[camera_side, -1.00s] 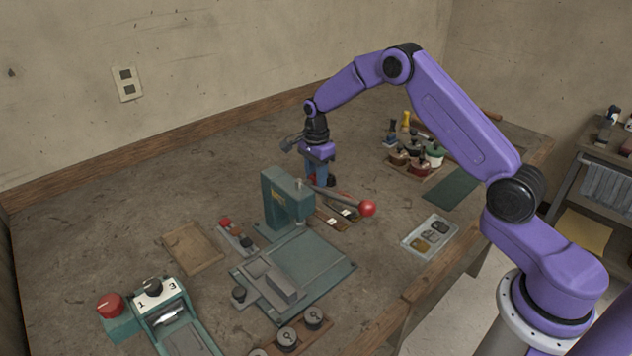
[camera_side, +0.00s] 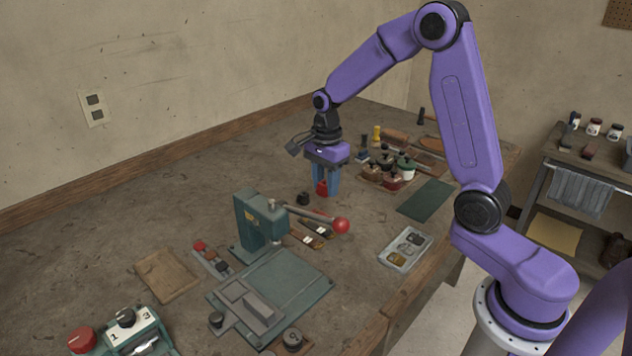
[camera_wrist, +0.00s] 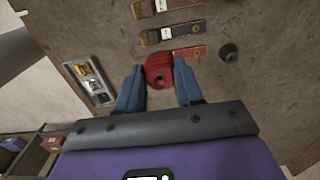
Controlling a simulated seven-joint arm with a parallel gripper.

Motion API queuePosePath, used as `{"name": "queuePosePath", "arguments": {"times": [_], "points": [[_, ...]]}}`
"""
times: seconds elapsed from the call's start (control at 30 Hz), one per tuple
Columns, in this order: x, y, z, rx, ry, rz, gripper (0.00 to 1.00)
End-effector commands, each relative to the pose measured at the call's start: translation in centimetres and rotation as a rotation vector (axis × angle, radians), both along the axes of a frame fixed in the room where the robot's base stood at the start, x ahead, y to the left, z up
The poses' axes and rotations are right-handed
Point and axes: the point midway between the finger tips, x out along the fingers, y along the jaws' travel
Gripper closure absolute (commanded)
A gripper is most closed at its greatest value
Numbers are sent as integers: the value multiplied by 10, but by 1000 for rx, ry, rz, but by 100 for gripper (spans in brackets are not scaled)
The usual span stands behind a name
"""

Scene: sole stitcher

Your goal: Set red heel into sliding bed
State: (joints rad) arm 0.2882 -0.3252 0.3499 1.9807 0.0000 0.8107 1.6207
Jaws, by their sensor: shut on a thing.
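My gripper (camera_side: 326,188) is shut on the red heel (camera_side: 321,187), which shows between its blue fingers in the side view. In the wrist view the red heel (camera_wrist: 158,71) sits between the two fingertips. The heel appears held above the table behind the green stitcher (camera_side: 259,221). The sliding bed (camera_side: 258,306) is a grey piece on the green base plate (camera_side: 297,275) in front of the stitcher, well to the front left of my gripper. The bed is not visible in the wrist view.
The stitcher's lever with a red ball (camera_side: 341,226) juts right between my gripper and the base plate. A small black cylinder (camera_side: 303,198) stands left of my gripper. A parts tray (camera_side: 405,249) and green mat (camera_side: 426,199) lie right. Pots (camera_side: 391,181) crowd behind.

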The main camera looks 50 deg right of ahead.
Motion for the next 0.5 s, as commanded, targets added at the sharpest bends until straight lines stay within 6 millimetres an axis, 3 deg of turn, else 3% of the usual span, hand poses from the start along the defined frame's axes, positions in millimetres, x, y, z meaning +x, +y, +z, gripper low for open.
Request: {"name": "queuePosePath", "arguments": {"times": [0.17,0.5], "points": [[-5,1,17,0,-5,0,94],[-5,0,94,0,-6,0,93]]}}
